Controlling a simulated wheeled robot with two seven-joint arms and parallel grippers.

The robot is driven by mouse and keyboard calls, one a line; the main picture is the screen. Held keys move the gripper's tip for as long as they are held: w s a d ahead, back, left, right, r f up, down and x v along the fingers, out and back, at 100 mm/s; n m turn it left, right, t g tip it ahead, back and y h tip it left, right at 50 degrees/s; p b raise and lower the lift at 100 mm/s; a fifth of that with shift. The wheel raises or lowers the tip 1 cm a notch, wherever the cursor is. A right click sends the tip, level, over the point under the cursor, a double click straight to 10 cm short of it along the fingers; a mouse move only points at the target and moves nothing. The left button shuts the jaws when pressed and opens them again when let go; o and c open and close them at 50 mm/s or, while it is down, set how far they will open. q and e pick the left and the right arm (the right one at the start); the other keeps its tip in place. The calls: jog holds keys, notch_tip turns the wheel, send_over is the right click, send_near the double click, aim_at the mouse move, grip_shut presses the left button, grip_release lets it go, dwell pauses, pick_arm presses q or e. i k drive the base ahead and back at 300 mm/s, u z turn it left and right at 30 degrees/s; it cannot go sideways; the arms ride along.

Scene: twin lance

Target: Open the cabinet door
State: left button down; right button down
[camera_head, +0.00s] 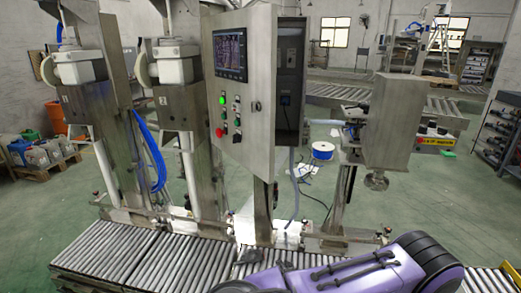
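The steel control cabinet (292,80) stands on a post behind the roller conveyor, near the top middle of the head view. Its door (246,130) carries a screen, several buttons including a green and a red one, and a small dark latch near its right edge. The door stands swung out from the body, and part of the dark interior shows to its right. My purple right arm lies low at the bottom right, well below and apart from the door. A dark part at its end, seemingly my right gripper (248,256), is small and partly hidden. My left gripper is out of view.
A roller conveyor (120,255) runs across the front. Two filling machines (180,65) stand left of the cabinet. A steel box on a post (385,120) stands to its right. A grey hose hangs below the cabinet. Open green floor lies behind.

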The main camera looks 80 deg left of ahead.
aim_at(255, 150)
jog(key=u, duration=0.95)
jog(key=i, duration=0.85)
jog(key=u, duration=0.9)
